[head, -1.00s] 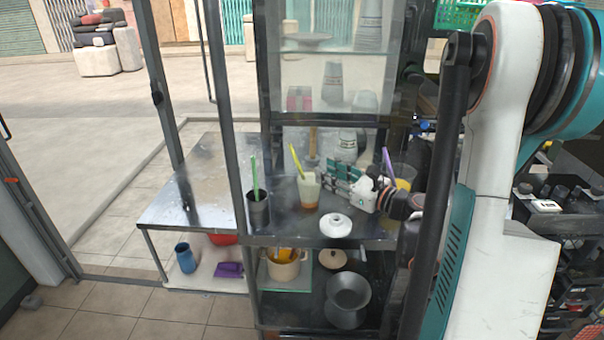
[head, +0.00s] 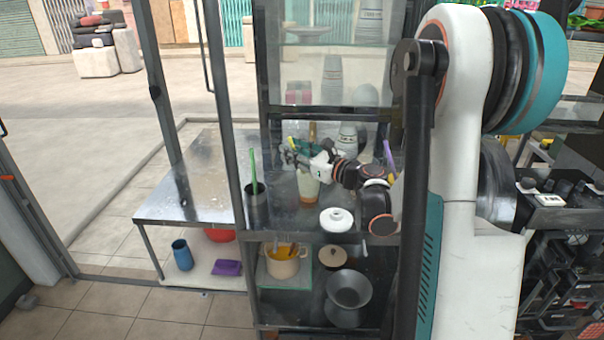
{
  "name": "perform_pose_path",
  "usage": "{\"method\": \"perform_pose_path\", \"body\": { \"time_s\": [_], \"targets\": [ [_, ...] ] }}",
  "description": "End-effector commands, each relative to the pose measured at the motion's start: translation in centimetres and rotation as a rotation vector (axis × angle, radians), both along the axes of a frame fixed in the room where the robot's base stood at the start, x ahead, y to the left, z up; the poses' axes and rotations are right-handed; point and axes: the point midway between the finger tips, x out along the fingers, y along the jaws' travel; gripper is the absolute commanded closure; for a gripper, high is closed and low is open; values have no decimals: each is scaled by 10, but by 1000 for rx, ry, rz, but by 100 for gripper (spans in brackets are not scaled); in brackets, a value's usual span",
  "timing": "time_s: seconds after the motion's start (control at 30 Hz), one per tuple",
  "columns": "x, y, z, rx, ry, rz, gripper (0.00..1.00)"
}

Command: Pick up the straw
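A green straw (head: 253,168) stands in a dark cup (head: 256,205) on the middle shelf. A purple straw (head: 389,157) leans at the right, partly behind my arm. A pale cup with an orange base (head: 308,190) stands between them. The yellow straw of this cup is not clearly visible behind my gripper. The fingers are small and overlap the background, so I cannot tell whether they are open or hold anything.
A grey striped vase (head: 347,137) stands behind my gripper. A dark upright post (head: 232,140) is left of the dark cup. The metal table (head: 190,205) at left has a clear top.

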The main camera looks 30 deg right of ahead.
Motion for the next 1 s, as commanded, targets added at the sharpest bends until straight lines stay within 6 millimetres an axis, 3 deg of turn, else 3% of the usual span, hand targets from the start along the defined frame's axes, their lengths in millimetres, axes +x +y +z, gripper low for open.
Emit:
{"method": "perform_pose_path", "body": {
  "time_s": [0.23, 0.5, 1.0],
  "targets": [
    [4, 1, 1, 0, 0, -2, 68],
    [4, 1, 1, 0, 0, -1, 98],
    [4, 1, 5, 0, 0, -1, 99]
  ]
}}
